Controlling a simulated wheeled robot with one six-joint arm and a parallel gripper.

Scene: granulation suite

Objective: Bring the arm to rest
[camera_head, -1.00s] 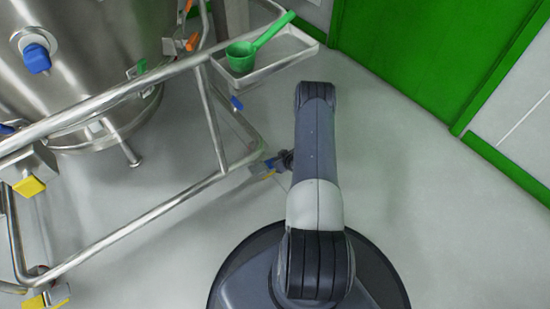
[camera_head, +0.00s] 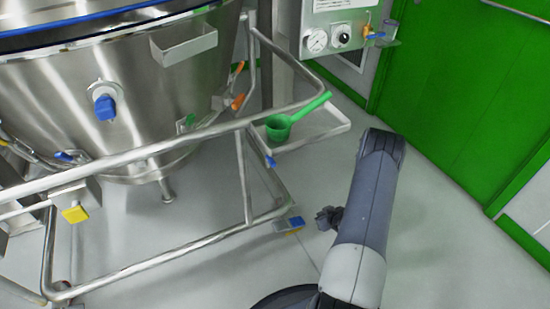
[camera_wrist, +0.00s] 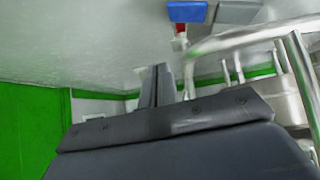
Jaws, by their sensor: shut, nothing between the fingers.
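My arm (camera_head: 367,215) reaches up the lower right of the head view over the grey floor. A small dark part of my gripper (camera_head: 329,217) shows at the arm's left side, right of the blue caster pedal. In the wrist view the two dark fingers of my gripper (camera_wrist: 158,85) stand close together, shut and empty. They point toward the rail frame and wall, and touch nothing that I can see. The rest of the gripper is hidden behind the arm in the head view.
A steel vessel (camera_head: 80,110) in a tubular rail frame (camera_head: 250,205) stands left. A green scoop (camera_head: 278,127) rests in a small tray (camera_head: 318,132). A gauge panel (camera_head: 330,25) and green door (camera_head: 450,90) are behind. A blue pedal (camera_wrist: 187,11) is near. Floor right is clear.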

